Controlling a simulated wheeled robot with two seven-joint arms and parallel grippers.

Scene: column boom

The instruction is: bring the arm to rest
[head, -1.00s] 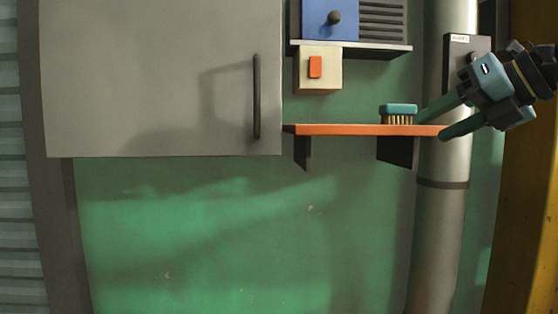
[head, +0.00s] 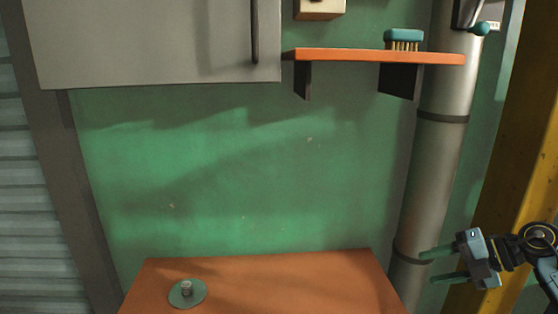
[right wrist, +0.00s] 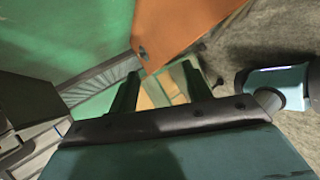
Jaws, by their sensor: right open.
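My right gripper (head: 440,267) is at the lower right of the head view, in front of the grey pipe and beside the right end of the orange table. Its two teal fingers are apart with nothing between them. In the right wrist view the open fingers (right wrist: 158,92) point away from the camera, with a corner of the orange table just beyond them. My left gripper does not show in either view.
An orange table (head: 290,285) carries a small round green-grey piece (head: 187,292). A brush (head: 404,39) stands on the orange shelf (head: 340,56). A grey cabinet (head: 150,40) hangs at the upper left. A grey pipe (head: 432,170) and a yellow post (head: 520,150) stand at the right.

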